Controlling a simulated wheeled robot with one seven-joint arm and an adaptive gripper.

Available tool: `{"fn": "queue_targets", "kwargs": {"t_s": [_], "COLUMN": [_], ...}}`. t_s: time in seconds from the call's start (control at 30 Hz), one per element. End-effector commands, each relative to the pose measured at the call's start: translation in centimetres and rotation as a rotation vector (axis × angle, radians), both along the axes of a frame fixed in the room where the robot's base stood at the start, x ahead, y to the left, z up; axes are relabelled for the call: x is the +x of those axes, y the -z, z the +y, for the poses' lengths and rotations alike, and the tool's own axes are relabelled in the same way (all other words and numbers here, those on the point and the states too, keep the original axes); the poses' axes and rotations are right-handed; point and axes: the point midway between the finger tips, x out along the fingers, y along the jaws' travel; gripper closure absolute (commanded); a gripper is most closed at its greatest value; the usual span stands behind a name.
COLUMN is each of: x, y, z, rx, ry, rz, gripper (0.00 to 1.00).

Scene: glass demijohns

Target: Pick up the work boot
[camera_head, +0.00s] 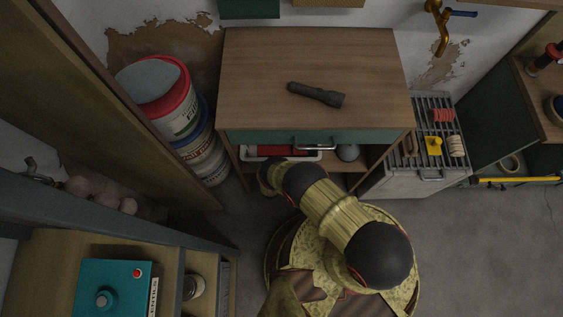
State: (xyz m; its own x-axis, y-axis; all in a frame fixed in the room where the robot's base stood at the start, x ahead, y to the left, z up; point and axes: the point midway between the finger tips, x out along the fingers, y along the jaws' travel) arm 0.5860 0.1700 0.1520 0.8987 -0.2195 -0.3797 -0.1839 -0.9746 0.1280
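I cannot make out a work boot anywhere in the head view. My arm, in patterned yellow with dark rounded joints, stretches from the lower middle up toward the front of the wooden cabinet (255,75). My gripper's fingers do not show; they may be hidden under or behind the arm's links. The arm also covers part of the cabinet's open lower shelf and the floor in front of it.
A dark flashlight (316,95) lies on the cabinet. Stacked buckets (178,115) stand left of it, a slatted white unit (421,165) right. A teal box (114,288) sits on the lower-left surface. Bare floor (490,255) lies at lower right.

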Motion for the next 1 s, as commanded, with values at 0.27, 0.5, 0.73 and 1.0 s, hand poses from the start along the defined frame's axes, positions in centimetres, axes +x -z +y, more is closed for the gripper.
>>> {"fn": "queue_targets", "kwargs": {"t_s": [0.27, 0.5, 0.73, 1.0], "x": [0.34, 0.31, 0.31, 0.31], "y": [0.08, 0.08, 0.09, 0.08], "z": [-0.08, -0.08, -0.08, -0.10], "rx": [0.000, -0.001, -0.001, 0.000], "ry": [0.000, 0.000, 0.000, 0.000], "rz": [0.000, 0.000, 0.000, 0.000], "gripper": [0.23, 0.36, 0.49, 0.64]}}
